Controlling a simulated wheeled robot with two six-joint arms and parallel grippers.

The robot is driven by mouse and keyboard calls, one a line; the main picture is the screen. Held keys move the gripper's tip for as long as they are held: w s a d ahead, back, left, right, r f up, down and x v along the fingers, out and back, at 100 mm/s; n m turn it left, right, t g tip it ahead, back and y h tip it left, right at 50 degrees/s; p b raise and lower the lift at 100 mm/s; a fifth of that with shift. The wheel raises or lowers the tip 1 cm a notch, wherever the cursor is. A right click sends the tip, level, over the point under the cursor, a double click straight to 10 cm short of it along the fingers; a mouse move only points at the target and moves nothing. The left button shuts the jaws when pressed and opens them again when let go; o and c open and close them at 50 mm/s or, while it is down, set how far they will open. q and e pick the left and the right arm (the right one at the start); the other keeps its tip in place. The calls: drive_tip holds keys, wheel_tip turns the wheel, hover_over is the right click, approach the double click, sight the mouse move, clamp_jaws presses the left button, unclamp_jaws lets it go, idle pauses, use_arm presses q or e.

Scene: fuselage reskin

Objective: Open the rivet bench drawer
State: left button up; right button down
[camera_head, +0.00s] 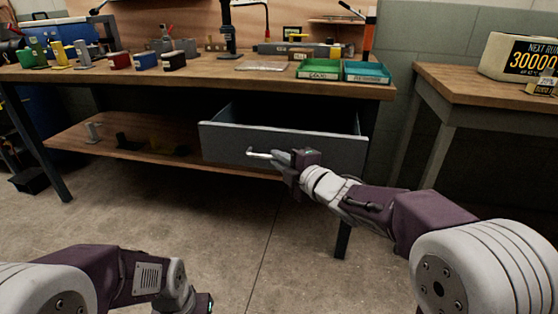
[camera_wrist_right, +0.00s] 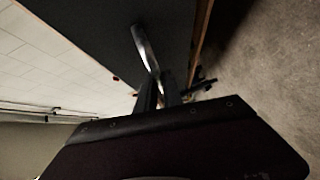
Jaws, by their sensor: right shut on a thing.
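The rivet bench drawer (camera_head: 225,140) is a dark grey box under the wooden bench top, and it stands pulled out with its inside showing. Its pale bar handle (camera_head: 258,154) is on the front face. My right gripper (camera_head: 283,158) is shut on the right part of that handle. In the right wrist view the metal handle (camera_wrist_right: 145,48) runs down to the fingers of my right gripper (camera_wrist_right: 158,92), beside the dark drawer front (camera_wrist_right: 90,25). My left arm shows at the lower left of the head view, and its fingertips are not clearly visible.
The bench top (camera_head: 200,75) carries a green tray (camera_head: 319,70), a blue-green tray (camera_head: 367,73) and several small coloured blocks. A lower wooden shelf (camera_head: 75,148) runs left of the drawer. A second table (camera_head: 470,90) stands at right. The floor in front is clear.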

drive_tip(key=c, duration=1.5)
unclamp_jaws()
drive_tip(key=p+v, duration=0.3)
drive_tip(key=v, duration=0.6)
